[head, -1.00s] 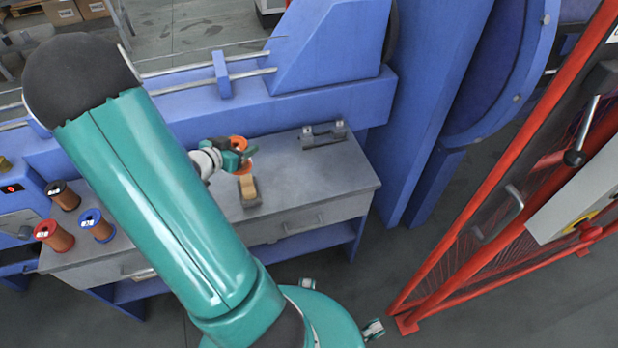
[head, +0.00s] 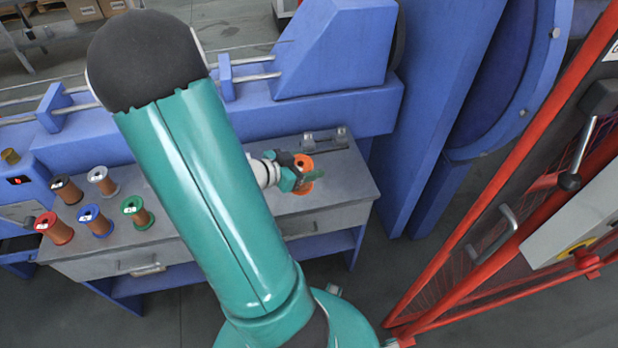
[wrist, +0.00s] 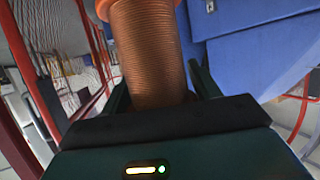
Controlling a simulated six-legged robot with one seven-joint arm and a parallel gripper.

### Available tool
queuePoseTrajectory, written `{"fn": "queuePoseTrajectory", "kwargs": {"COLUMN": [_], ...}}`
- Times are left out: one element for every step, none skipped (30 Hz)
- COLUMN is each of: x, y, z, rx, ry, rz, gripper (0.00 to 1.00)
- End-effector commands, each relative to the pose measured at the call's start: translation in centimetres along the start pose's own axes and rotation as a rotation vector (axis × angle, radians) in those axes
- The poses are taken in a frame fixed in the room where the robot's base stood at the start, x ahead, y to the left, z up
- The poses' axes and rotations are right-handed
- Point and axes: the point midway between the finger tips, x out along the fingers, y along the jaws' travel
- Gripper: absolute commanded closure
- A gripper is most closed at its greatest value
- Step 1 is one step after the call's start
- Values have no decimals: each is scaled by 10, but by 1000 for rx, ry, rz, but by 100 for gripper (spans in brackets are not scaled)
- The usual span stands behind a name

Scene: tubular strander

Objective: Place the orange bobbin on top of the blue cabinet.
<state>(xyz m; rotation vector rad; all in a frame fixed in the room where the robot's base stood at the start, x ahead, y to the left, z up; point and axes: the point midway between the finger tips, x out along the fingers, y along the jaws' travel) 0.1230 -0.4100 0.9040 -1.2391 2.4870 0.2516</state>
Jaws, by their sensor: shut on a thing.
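My gripper (head: 306,178) is shut on the orange bobbin (head: 303,162) and holds it above the right part of the grey workbench. In the wrist view the bobbin (wrist: 148,55) has an orange flange and copper-coloured wire, and stands between the fingers. Its lower end is hidden by the gripper body. No separate blue cabinet is certain. A blue housing with a red display (head: 20,180) stands at the far left, and a large blue surface (wrist: 260,50) fills the right of the wrist view; I cannot tell whether either is the cabinet.
Several other bobbins, including a red one (head: 56,230) and a green one (head: 137,212), stand on the left of the workbench (head: 340,190). A metal fixture (head: 325,141) lies at its back right. Blue machinery (head: 330,50) rises behind. A red fence (head: 480,200) stands at right.

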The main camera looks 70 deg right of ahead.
Motion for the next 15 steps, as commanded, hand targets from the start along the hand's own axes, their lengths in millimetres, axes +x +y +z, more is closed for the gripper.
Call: {"fn": "queuePoseTrajectory", "kwargs": {"x": [5,9,16,21,27,35,41,47,55,62,68,76,83,87,94], "y": [-4,-6,-10,-14,-18,-22,-25,-29,-33,-36,-40,-44,-47,-48,-51], "z": [1,2,3,3,4,5,5,6,6,7,7,8,8,12,17], "rx": [0,0,-2,-1,-2,-3,-2,-2,-2,-2,-1,-2,-1,-3,-3], "ry": [1,1,1,2,2,2,1,2,2,2,1,1,2,1,1], "rz": [0,0,-1,0,0,-1,-1,-1,-1,-1,-1,-1,-1,-1,0], "gripper": [80,80,80,80,80,80,80,80,80,80,80,80,80,80,80]}}
